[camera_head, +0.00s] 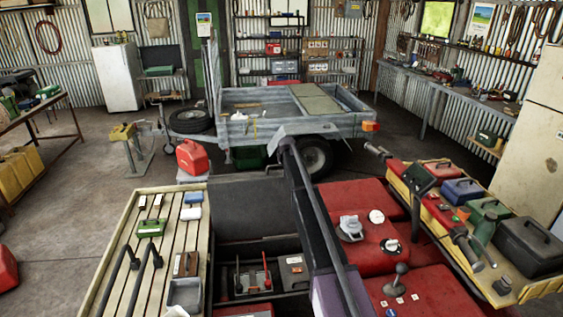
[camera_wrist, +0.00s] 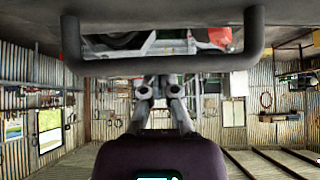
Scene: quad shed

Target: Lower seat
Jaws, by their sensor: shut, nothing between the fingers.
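The seat looks like the dark upright panel (camera_head: 255,205) in the middle of the head view, raised behind an open compartment (camera_head: 265,275) that holds tools with red and black handles. My gripper (camera_wrist: 160,80) shows in the wrist view, shut and empty, its two grey fingers close together. A thick dark U-shaped bar (camera_wrist: 165,62) crosses that view at the fingertips. Whether they touch it, and what it is fixed to, I cannot tell. In the head view my arm crosses the red bodywork, and the fingers cannot be made out.
A slatted rack (camera_head: 105,283) with small items and black handles is at left. A loaded rack (camera_head: 405,183) and handlebar grips (camera_head: 467,247) are at right. A trailer (camera_head: 255,130) and a red can (camera_head: 193,157) stand behind.

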